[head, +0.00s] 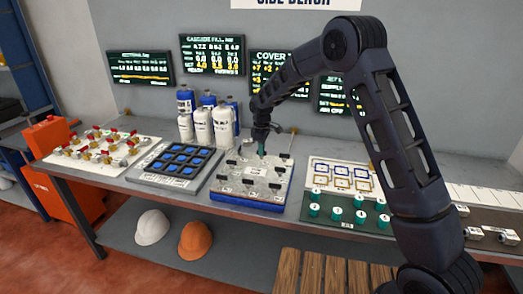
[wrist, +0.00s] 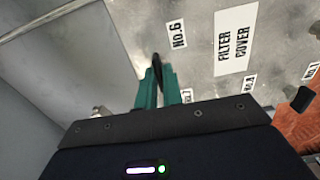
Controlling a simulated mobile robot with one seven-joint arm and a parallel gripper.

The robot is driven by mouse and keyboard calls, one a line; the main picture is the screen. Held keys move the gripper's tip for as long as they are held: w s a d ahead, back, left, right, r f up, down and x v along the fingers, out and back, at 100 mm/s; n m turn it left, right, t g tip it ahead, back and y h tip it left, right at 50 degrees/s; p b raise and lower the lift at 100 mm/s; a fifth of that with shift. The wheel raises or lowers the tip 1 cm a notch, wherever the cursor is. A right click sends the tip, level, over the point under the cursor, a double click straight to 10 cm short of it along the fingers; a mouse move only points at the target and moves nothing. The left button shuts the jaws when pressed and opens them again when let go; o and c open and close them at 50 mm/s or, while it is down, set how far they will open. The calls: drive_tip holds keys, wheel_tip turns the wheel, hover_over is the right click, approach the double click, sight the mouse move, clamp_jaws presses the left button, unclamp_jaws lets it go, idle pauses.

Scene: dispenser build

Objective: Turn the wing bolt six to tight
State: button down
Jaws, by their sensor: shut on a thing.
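The filter cover (head: 232,186) is a grey metal plate on a blue base in the middle of the bench, with several black wing bolts around it. My gripper (head: 261,151) points down at the cover's back edge. In the wrist view the teal fingers of my gripper (wrist: 160,82) are shut on a black wing bolt (wrist: 156,62), beside the label NO.6 (wrist: 177,34). The bolt shows edge-on between the fingertips; its lower part and seat are hidden. The FILTER COVER label (wrist: 235,40) lies to the right.
A tray of blue squares (head: 175,162) and a board of red-handled valves (head: 100,147) stand to the left. White and blue bottles (head: 203,124) stand behind. A green board with teal knobs (head: 345,212) is to the right. Screens (head: 212,55) hang on the wall.

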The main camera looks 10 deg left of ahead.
drive_tip(key=m, duration=1.2)
drive_tip(key=shift+m, duration=2)
drive_tip(key=c, duration=1.5)
unclamp_jaws()
drive_tip(key=shift+c, duration=0.2)
